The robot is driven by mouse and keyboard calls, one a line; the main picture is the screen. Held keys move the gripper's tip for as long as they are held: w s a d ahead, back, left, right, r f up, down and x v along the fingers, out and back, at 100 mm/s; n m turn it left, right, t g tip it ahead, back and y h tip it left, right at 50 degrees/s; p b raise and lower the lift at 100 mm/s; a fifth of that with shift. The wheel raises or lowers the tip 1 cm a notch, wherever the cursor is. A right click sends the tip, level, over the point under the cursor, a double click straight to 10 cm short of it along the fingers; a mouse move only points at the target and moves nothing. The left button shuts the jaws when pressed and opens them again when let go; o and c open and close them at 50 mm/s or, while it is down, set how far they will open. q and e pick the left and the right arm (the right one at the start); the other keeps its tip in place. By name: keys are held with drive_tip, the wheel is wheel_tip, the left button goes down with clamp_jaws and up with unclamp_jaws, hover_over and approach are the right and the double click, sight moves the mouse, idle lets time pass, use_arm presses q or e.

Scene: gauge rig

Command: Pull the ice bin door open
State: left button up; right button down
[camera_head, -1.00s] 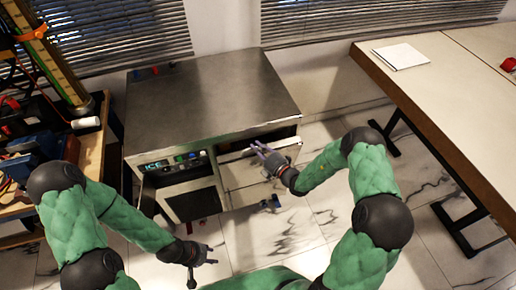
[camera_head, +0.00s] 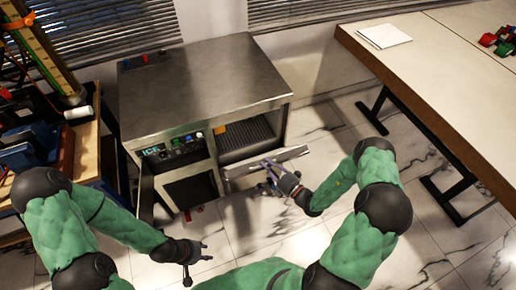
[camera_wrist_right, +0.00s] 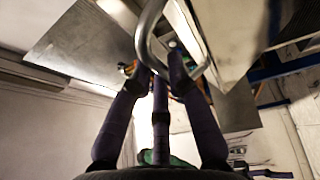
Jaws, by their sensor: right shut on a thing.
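The ice bin door (camera_head: 294,154) is swung down and outward at the front right, showing the dark ribbed interior (camera_head: 245,137). My right gripper (camera_head: 270,168) is at the door's outer face. In the right wrist view, the right gripper's fingers (camera_wrist_right: 160,72) are closed around the curved metal door handle (camera_wrist_right: 146,36). My left gripper (camera_head: 205,252) is empty, fingers apart, low in front of the machine, away from the door.
A wooden bench (camera_head: 86,150) with tools stands at the left. A long pale table (camera_head: 445,75) with a white sheet (camera_head: 384,36) and coloured items is at the right. The marble floor (camera_head: 255,215) in front of the machine is mostly clear.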

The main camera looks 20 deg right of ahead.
drive_tip(key=s+f+t+b, duration=0.1)
drive_tip(key=s+f+b, duration=0.5)
drive_tip(key=s+f, duration=0.8)
drive_tip(key=shift+s+d+f+n+y+b, duration=0.25)
drive_tip(key=shift+d+f+n+y+b, duration=0.1)
drive_tip(key=shift+f, duration=1.55)
drive_tip(key=c, duration=1.5)
unclamp_jaws()
drive_tip(key=o, duration=0.3)
drive_tip(key=shift+w, duration=0.2)
drive_tip(key=shift+a, duration=0.1)
drive_tip(key=shift+s, duration=0.2)
